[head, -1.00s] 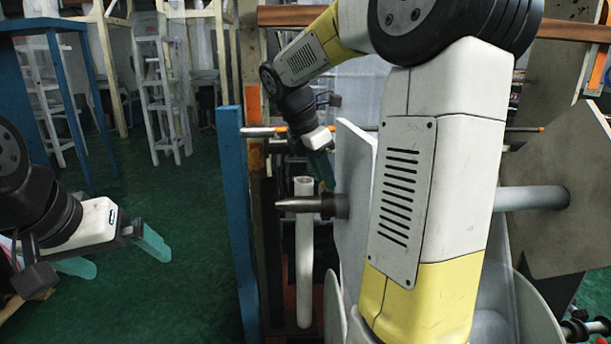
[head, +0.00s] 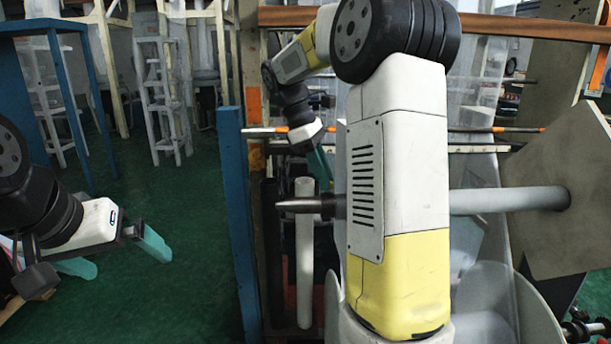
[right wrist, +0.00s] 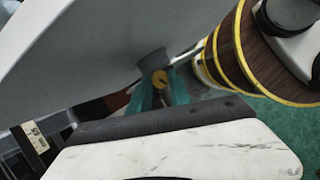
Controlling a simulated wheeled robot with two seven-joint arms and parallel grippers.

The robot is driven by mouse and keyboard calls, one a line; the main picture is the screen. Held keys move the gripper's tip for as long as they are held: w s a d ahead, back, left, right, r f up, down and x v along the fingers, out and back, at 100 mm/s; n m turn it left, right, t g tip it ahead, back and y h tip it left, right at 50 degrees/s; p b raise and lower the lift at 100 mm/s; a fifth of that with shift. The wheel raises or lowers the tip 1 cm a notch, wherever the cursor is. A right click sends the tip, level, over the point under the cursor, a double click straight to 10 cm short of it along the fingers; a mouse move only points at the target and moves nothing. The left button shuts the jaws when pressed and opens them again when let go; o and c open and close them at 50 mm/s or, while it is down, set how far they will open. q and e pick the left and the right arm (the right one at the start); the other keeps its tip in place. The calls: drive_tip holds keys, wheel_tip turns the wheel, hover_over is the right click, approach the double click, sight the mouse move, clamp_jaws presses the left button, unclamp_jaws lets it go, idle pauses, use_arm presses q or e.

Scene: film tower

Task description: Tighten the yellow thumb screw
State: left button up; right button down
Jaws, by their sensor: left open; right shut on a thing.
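In the head view my right gripper (head: 319,168) is at the middle, behind the tower's parts; the screw is hidden there. My left gripper (head: 114,256) hangs open and empty at the left, over the green floor, well away from the screw.
A pointed metal spindle (head: 298,205) and a pale upright tube (head: 304,252) are below my right gripper. A blue post (head: 238,215) stands to their left. A grey rod (head: 510,200) meets a plate (head: 563,190) at the right. The green floor (head: 185,295) at left is clear.

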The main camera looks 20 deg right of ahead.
drive_tip(key=m, duration=0.2)
drive_tip(key=m+g+y, duration=0.1)
drive_tip(key=m, duration=0.1)
drive_tip(key=shift+w+d+m, duration=0.15)
drive_tip(key=shift+m, duration=0.15)
drive_tip(key=shift+d+m+g+y, duration=0.15)
drive_tip(key=shift+m+y, duration=0.3)
drive_tip(key=shift+m, duration=0.65)
drive_tip(key=shift+m+g+y, duration=0.25)
drive_tip(key=shift+m+y, duration=0.2)
drive_tip(key=shift+m, duration=0.65)
drive_tip(key=shift+w, duration=0.1)
drive_tip(key=c, duration=1.2)
unclamp_jaws()
drive_tip(key=shift+v, duration=3.75)
